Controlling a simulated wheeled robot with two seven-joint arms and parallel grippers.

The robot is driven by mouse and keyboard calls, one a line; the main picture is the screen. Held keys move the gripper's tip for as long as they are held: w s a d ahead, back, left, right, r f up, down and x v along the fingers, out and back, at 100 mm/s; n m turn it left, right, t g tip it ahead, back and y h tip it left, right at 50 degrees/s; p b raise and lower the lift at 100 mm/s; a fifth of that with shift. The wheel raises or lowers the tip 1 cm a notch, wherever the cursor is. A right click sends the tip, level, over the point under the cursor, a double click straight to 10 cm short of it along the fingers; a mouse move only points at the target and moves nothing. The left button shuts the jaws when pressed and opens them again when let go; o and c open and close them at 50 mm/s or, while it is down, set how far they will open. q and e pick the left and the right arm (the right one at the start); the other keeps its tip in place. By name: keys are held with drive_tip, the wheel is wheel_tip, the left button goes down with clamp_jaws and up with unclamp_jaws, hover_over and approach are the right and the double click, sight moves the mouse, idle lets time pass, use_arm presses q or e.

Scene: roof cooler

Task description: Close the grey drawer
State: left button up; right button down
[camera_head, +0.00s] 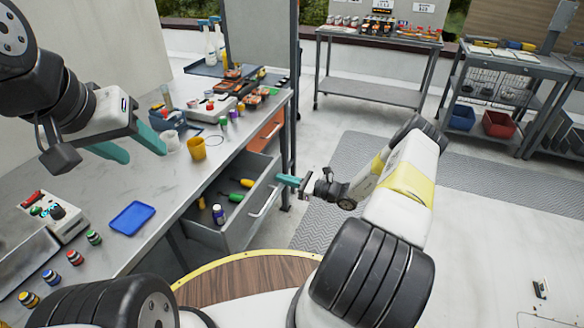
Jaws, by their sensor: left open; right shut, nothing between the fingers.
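The grey drawer (218,236) is pulled out from under the workbench, below the middle of the picture. Inside it lie tools with yellow and green handles and a small purple-labelled bottle (219,214). My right gripper (281,179), with teal fingers, is shut and empty. In the picture its fingertips overlap the upper far end of the drawer front, near the handle (264,200); I cannot tell whether they touch. My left gripper (138,149) is open and empty above the workbench, near a yellow cup.
The workbench (175,195) carries a blue tray (132,218), a yellow cup (197,148), a control box (50,216) and small jars. An orange drawer (266,131) is beyond the grey one. Shelving stands at the back; the floor at right is mostly clear.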

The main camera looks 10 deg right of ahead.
drive_tip(key=x, duration=1.6)
drive_tip(key=shift+w+a, duration=0.1)
drive_tip(key=shift+a, duration=0.1)
drive_tip(key=shift+w+a, duration=0.25)
drive_tip(key=shift+a, duration=0.15)
drive_tip(key=shift+r, duration=0.1)
